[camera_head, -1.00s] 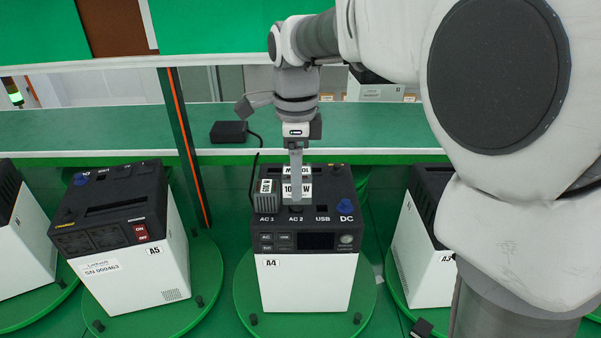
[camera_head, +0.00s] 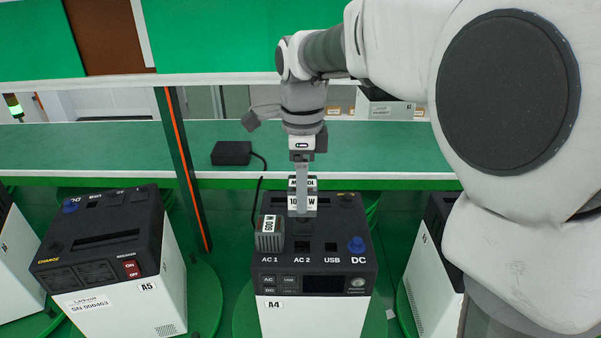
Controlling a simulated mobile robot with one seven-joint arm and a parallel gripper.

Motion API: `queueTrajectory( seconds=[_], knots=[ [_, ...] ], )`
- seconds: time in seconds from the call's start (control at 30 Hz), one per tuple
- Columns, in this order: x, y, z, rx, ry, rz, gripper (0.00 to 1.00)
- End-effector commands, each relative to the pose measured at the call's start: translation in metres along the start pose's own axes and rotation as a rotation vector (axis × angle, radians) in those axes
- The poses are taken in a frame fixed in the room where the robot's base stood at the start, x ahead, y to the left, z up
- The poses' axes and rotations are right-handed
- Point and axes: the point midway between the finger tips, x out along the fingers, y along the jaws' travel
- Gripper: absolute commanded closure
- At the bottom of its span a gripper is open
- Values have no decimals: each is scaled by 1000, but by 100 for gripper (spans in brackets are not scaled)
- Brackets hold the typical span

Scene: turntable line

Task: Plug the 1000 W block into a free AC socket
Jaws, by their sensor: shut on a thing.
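My gripper (camera_head: 302,205) is shut on the 1000 W block (camera_head: 311,204). A finger hides the middle of its white label, leaving "10" and "W" readable. The block shows above the top of power station A4 (camera_head: 312,319), behind the AC 2 socket in the picture; its exact height is unclear. The AC 2 socket (camera_head: 302,247) is uncovered and looks empty. A grey 600 W block (camera_head: 270,236) stands at AC 1, just left of it. The USB port (camera_head: 331,247) and blue DC knob (camera_head: 356,244) are to the right.
Station A5 (camera_head: 127,309) stands at left, and another station (camera_head: 421,246) at right, partly behind my arm. A green shelf (camera_head: 400,150) with a black adapter (camera_head: 231,153) runs behind. A thin black cable (camera_head: 256,208) rises beside the 600 W block. An orange-striped post (camera_head: 185,170) stands at left.

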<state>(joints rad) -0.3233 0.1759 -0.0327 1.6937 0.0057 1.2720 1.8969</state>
Motion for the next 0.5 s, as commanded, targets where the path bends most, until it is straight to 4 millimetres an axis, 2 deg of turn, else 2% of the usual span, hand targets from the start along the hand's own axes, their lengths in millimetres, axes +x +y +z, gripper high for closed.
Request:
queueTrajectory(
  seconds=[0.5],
  knots=[
    [48, 0, 0, 0, 0, -1, 100]
  ],
)
